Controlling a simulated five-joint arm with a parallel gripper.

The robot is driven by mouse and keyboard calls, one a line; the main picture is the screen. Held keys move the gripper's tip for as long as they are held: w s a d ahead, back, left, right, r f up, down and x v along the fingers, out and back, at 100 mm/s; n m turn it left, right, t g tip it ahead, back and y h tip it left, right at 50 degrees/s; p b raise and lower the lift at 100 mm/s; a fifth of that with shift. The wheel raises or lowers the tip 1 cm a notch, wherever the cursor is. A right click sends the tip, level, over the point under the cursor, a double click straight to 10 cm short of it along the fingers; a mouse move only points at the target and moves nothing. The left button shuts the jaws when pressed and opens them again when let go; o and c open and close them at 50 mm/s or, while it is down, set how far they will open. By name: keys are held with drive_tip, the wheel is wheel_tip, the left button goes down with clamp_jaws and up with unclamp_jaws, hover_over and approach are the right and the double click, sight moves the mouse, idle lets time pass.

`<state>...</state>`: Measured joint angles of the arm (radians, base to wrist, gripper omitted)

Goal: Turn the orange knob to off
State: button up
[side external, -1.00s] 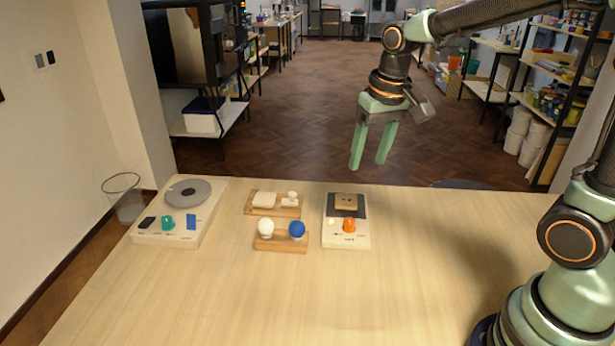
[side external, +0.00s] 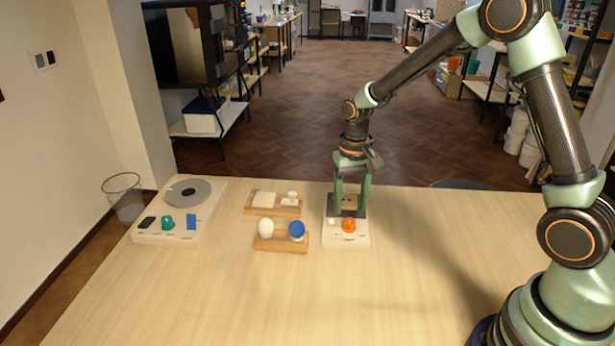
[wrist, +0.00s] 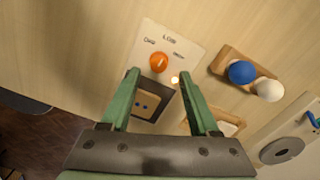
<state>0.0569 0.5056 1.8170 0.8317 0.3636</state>
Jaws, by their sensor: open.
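The orange knob (side external: 349,225) sits on the front part of a small cream control box (side external: 345,241). In the wrist view the knob (wrist: 158,62) has printed labels around it; one reads LOW, and the others are too small to read surely. Which label it points to is unclear. My gripper (side external: 350,214) is open and points down over the back of the box, behind the knob. In the wrist view the knob shows just beyond the two fingertips (wrist: 160,78), apart from them. A wooden block (wrist: 146,104) on the box's dark plate shows between the fingers.
A white dot (wrist: 174,80) lies beside the knob. Left of the box, a wooden rack (side external: 281,243) holds a white ball and a blue ball (side external: 297,231). Another wooden tray (side external: 272,211) stands behind it. A cream unit with a grey disc (side external: 188,191) is far left. The table's front is clear.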

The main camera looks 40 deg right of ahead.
sight(349, 221)
drive_tip(key=shift+f, duration=2.3)
clamp_jaws()
